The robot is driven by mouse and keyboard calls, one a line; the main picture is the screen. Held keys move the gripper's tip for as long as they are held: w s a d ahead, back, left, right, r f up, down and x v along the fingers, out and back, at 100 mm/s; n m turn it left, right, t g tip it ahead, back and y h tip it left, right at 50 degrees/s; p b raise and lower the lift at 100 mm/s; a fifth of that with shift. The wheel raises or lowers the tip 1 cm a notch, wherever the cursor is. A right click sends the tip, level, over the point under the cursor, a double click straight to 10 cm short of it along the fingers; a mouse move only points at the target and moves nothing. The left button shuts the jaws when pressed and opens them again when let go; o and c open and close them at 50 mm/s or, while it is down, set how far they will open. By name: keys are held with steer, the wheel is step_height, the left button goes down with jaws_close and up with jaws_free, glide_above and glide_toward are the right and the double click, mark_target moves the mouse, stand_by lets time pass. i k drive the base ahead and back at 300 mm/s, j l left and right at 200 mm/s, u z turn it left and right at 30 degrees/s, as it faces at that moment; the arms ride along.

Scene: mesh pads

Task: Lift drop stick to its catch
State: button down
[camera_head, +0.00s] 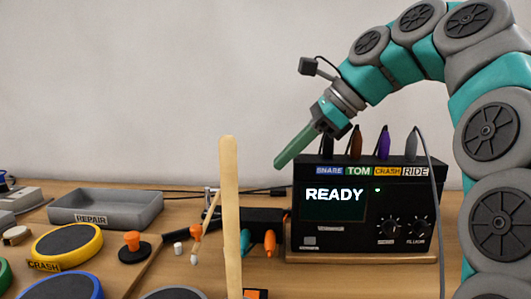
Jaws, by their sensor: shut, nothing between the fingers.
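A pale wooden stick (230,215) with a rounded top stands upright in the foreground, left of the black box. Its lower end runs out of the picture. A thinner stick (207,226) with a white tip leans just behind it to the left. I cannot tell for sure which is the drop stick, and I cannot make out a catch. My gripper (280,163) is shut and empty, its long green fingers pointing down and left. In the picture it is right of the wooden stick's top and apart from it, by the upper left corner of the black box.
The black box (415,205) reads READY and has several coloured clips on top; a grey cable hangs at its right. A grey REPAIR tray (105,222), a yellow-rimmed CRASH pad (94,241), a blue-rimmed pad (95,279) and an orange knob (132,241) are at left.

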mark_target(198, 231)
steer(key=k, duration=1)
